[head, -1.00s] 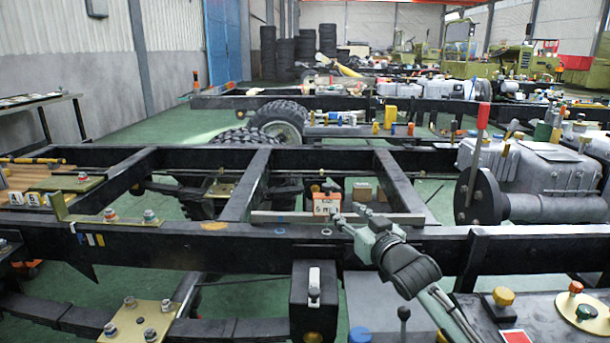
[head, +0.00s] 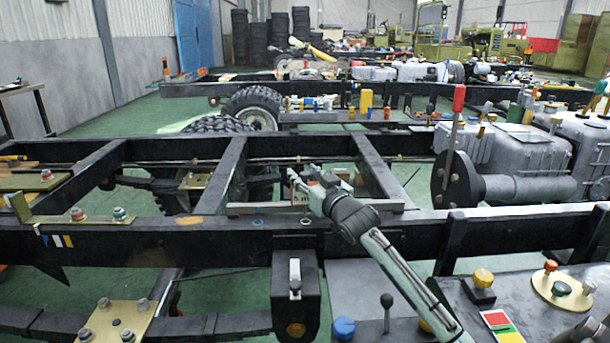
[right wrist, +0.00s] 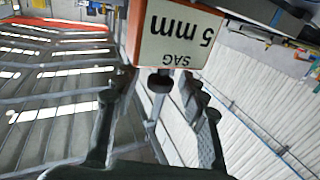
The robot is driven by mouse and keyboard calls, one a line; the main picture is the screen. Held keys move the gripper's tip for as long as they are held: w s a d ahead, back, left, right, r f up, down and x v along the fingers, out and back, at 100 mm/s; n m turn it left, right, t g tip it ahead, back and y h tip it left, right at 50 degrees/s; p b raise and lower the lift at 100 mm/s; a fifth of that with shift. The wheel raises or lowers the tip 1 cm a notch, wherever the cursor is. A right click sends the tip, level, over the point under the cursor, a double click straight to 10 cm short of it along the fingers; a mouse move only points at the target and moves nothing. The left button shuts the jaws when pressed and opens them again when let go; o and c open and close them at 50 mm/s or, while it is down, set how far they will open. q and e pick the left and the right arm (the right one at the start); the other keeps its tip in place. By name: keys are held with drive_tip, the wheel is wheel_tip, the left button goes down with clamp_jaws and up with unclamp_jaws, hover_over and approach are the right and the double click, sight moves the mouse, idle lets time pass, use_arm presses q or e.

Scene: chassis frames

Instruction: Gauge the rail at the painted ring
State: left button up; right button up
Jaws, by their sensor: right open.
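The near black chassis rail (head: 180,236) runs across the head view. An orange and white block stands by the bar, mostly hidden behind my right gripper (head: 308,178). In the right wrist view the block (right wrist: 178,36) reads "SAG 5 mm" upside down and has a dark knob below it. My right gripper's fingers (right wrist: 158,105) are apart, with the knob between them in the picture; contact is not clear. My left gripper is not in view.
A black box (head: 296,295) with a light lever hangs at the rail's near side. A grey bench with knobs and a coloured card (head: 501,325) fills the lower right. A flanged grey housing (head: 520,187) with a red-handled lever stands right.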

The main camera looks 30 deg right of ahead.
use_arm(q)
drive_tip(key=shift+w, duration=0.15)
use_arm(e)
drive_tip(key=shift+c, duration=0.4)
drive_tip(key=c, duration=0.7)
clamp_jaws()
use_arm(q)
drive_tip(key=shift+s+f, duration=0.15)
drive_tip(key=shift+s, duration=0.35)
use_arm(e)
drive_tip(key=w+a, duration=0.2)
drive_tip(key=a, duration=0.1)
drive_tip(key=w+a+p, duration=0.1)
drive_tip(key=w+a, duration=0.1)
drive_tip(key=a, duration=0.2)
drive_tip(key=w+a, duration=0.2)
drive_tip(key=a, duration=0.1)
drive_tip(key=shift+w+a, duration=0.15)
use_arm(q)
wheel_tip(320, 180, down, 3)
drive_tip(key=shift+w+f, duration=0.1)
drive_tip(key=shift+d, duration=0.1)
use_arm(e)
drive_tip(key=o, duration=0.8)
unclamp_jaws()
